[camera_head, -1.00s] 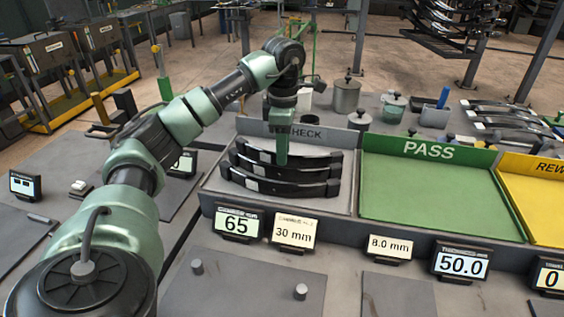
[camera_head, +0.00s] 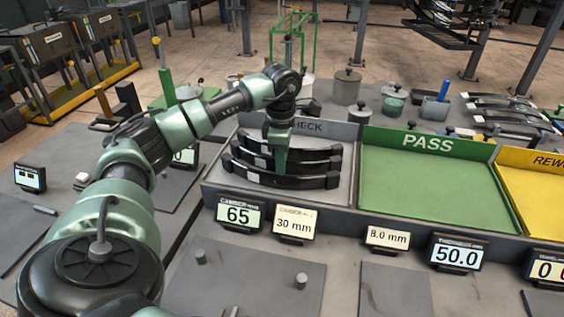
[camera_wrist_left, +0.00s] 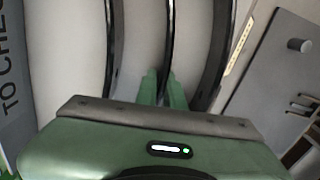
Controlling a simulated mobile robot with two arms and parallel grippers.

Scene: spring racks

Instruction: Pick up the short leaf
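Three dark curved leaves lie side by side in the grey TO CHECK tray (camera_head: 345,200): a back leaf (camera_head: 312,134), a middle leaf (camera_head: 318,154) and a front leaf (camera_head: 312,182). I cannot tell for sure which is the short leaf. My left gripper (camera_head: 279,168) points down among them. In the left wrist view, its two green fingers (camera_wrist_left: 163,88) stand a little apart, one on each side of the middle leaf (camera_wrist_left: 168,40). The back leaf (camera_wrist_left: 110,40) and front leaf (camera_wrist_left: 222,40) lie clear to either side. My right gripper is not in view.
A green PASS tray (camera_head: 425,185) and a yellow REWORK tray (camera_head: 535,200) stand to the right. Small displays (camera_head: 239,212) and label cards (camera_head: 294,224) line the front edge. Pots (camera_head: 346,88) stand behind. Grey plates (camera_head: 250,280) lie in front.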

